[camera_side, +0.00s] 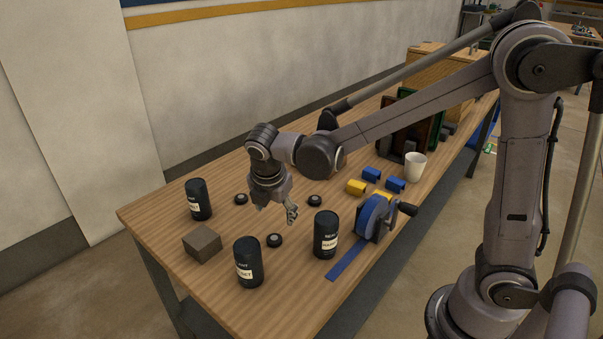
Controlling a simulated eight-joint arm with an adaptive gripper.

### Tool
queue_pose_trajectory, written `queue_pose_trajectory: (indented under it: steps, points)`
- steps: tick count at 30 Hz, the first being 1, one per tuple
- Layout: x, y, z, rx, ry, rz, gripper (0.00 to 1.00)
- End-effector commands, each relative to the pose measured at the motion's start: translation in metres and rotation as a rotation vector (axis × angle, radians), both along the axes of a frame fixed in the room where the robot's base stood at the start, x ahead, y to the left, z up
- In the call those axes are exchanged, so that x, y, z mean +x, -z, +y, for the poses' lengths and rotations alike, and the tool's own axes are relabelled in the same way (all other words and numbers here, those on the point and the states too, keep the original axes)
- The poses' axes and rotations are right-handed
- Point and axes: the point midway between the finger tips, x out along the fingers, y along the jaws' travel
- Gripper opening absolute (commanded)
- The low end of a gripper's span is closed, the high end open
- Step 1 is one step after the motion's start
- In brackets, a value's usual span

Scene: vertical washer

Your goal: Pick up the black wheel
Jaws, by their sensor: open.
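Three small black wheels with pale centres lie flat on the wooden table: one left of my gripper (241,199), one right of it (315,200), and one nearer the front (274,240). I cannot tell which one the task means. My gripper (288,214) points down above the table among the three wheels, its fingers open and empty. It appears apart from all of them; its exact height above the table is hard to tell.
Black labelled canisters stand at the left (198,199), front (248,262) and right (326,234). A brown block (202,243) sits at the left. A blue tape dispenser (373,217), yellow and blue blocks (371,174) and a white cup (415,166) are to the right.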

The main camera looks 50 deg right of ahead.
Motion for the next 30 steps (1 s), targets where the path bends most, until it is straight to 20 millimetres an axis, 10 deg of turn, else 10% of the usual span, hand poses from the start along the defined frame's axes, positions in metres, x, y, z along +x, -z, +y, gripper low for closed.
queue_pose_trajectory:
  steps: [30]
  points:
    - [0.031,0.094,-0.013,-0.11,-0.222,0.121,0.65]
